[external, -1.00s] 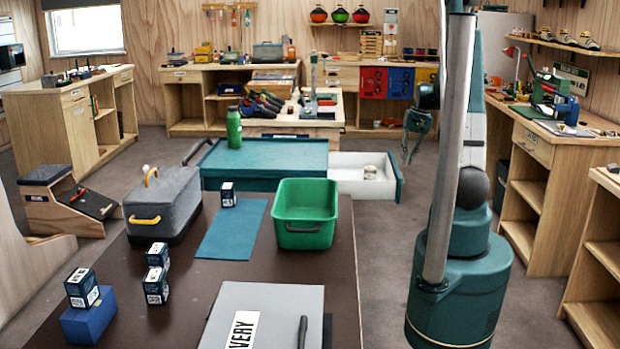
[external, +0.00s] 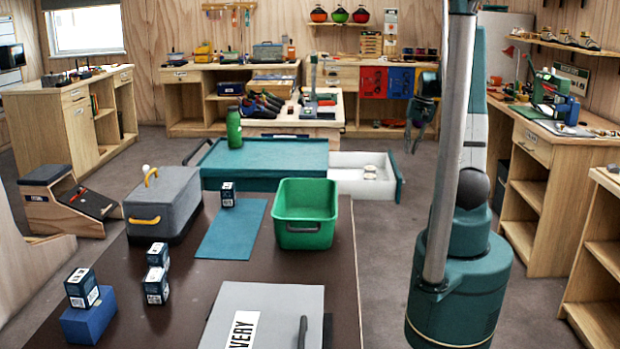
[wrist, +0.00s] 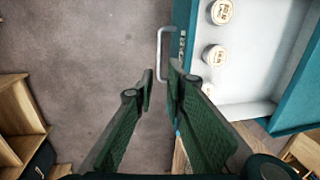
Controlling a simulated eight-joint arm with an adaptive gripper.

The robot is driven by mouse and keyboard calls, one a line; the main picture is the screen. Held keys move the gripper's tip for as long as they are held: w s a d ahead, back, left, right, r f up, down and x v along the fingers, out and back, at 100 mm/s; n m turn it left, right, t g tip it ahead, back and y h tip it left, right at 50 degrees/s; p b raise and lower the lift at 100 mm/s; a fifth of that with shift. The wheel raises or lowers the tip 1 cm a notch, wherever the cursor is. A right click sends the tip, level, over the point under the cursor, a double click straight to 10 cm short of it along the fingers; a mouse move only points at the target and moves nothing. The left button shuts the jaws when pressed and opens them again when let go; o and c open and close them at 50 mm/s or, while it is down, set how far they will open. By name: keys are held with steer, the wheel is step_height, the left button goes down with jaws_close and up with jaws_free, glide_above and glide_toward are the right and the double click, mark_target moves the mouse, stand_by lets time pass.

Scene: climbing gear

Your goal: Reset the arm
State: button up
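My gripper (external: 417,138) hangs from my arm in the external view, to the right of the open white drawer (external: 348,178). In the wrist view its two dark green fingers (wrist: 160,88) are partly open. A narrow gap shows between the tips, with grey floor behind and nothing held. The drawer's pale handle (wrist: 161,52) is beyond the tips in the wrist view. I cannot tell the exact distance between them.
The drawer holds round white items (wrist: 221,12). A green bin (external: 305,214), a grey case (external: 162,208) and small dark boxes (external: 156,284) stand on the dark table (external: 190,325). Shelving (external: 598,275) stands at the right. Floor is clear beside the drawer.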

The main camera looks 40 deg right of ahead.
steer(key=w+a+r+n+t+h, duration=0.1)
steer(key=a+r, duration=0.3)
steer(key=a, duration=0.4)
steer(key=a+r+n, duration=0.1)
steer(key=a+r, duration=0.3)
steer(key=a, duration=0.3)
steer(key=w+a+r+n+t+h, duration=0.15)
steer(key=a+r, duration=0.25)
steer(key=a, duration=0.4)
steer(key=s+a+r+n+t, duration=0.1)
steer(key=s+a+r+n, duration=0.1)
steer(key=s+a, duration=0.4)
steer(key=s+a+r+n+t, duration=0.2)
steer(key=s+a, duration=0.4)
steer(key=a, duration=1.1)
steer(key=shift+s+a+n+y, duration=0.2)
steer(key=shift+n+y, duration=0.25)
steer(key=shift+n, duration=0.2)
